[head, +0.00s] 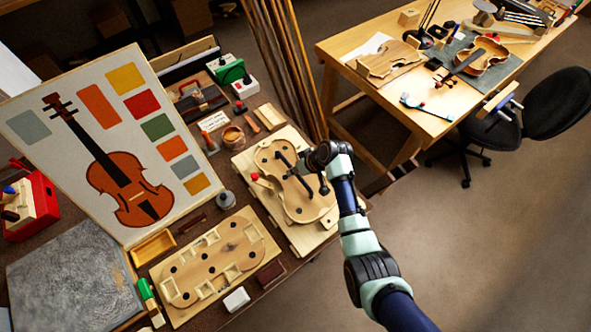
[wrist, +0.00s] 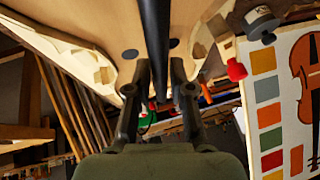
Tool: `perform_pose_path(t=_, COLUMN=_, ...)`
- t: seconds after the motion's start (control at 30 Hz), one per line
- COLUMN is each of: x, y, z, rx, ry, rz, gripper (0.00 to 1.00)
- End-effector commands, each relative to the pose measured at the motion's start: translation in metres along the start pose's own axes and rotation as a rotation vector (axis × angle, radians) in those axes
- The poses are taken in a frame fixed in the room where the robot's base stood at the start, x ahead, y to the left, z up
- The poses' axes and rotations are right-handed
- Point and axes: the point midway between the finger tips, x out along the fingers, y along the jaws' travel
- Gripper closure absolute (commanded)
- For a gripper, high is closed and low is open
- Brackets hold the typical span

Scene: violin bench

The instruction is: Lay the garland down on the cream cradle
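A violin-shaped wooden piece (head: 312,207), which I take for the garland, is over a pale cream wooden board (head: 303,238), which I take for the cradle, in the head view. I cannot tell whether it touches the board. A dark bar (head: 283,160) runs lengthwise over the piece. My gripper (head: 306,178) is above the piece at this bar. In the wrist view, the bar (wrist: 155,30) passes between the two fingers (wrist: 160,80), with little or no gap on either side. Whether they are clamped on it is unclear. Pale wood (wrist: 110,25) fills the top there.
A second wooden board with a violin outline and pockets (head: 225,262) lies front left of the cradle. A violin picture panel (head: 110,150) stands left. A grey round weight (head: 225,200), a red knob (head: 255,177) and a small pot (head: 233,137) are close by. Another workbench (head: 440,120) stands right.

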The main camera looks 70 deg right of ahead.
Motion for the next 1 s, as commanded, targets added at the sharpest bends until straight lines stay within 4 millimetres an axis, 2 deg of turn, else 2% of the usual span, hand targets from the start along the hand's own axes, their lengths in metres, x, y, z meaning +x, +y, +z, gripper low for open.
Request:
perform_pose_path(t=0.03, x=0.0, y=0.0, z=0.0, rx=0.0, ry=0.0, rz=0.0, gripper=0.66)
perform_pose_path(t=0.1, x=0.0, y=0.0, z=0.0, rx=0.0, ry=-0.001, rz=0.0, gripper=0.55)
perform_pose_path(t=0.37, x=0.001, y=0.0, z=0.002, rx=0.001, ry=-0.005, rz=-0.001, gripper=0.55)
perform_pose_path(t=0.47, x=-0.005, y=0.0, z=0.002, rx=0.001, ry=-0.004, rz=0.0, gripper=0.55)
perform_pose_path(t=0.57, x=-0.022, y=0.001, z=0.001, rx=0.0, ry=-0.001, rz=0.001, gripper=0.55)
perform_pose_path(t=0.8, x=-0.083, y=0.001, z=0.0, rx=0.0, ry=0.001, rz=0.002, gripper=0.55)
perform_pose_path(t=1.0, x=-0.114, y=0.0, z=0.001, rx=0.001, ry=-0.001, rz=0.0, gripper=0.55)
